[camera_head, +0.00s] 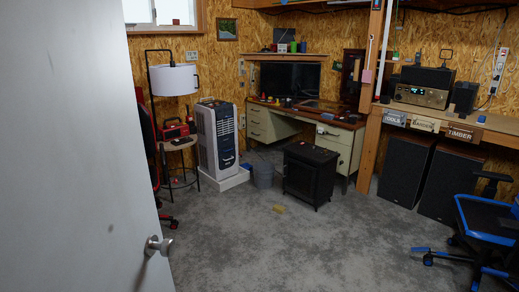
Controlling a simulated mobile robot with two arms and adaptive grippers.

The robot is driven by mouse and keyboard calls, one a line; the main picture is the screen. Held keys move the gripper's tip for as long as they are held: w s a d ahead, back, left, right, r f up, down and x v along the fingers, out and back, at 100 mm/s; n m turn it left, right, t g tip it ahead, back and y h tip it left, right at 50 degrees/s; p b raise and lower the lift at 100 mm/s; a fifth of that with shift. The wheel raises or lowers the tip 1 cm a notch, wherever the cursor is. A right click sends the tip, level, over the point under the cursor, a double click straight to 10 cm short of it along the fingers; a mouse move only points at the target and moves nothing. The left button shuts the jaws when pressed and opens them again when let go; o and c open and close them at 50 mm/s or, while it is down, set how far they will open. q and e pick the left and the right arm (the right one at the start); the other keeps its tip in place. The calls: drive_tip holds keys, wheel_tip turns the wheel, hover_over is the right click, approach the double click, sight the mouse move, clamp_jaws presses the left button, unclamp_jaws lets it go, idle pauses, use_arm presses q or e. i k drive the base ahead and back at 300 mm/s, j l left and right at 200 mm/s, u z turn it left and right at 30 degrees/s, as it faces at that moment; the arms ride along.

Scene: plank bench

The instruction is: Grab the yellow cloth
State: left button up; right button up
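A small, flat yellow patch that looks like the yellow cloth (279,208) lies on the grey floor, just in front and to the left of a black stove-like cabinet. It is too small in the view to make out its folds or edges. Neither of my grippers shows in the head view.
A grey door (75,150) with a knob fills the left side. A blue-black chair (485,228) is at right. The floor (300,255) in front is clear.

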sight(277, 209)
drive_tip(key=i+z, duration=0.4)
drive_tip(key=i, duration=1.75)
drive_tip(key=l, duration=0.1)
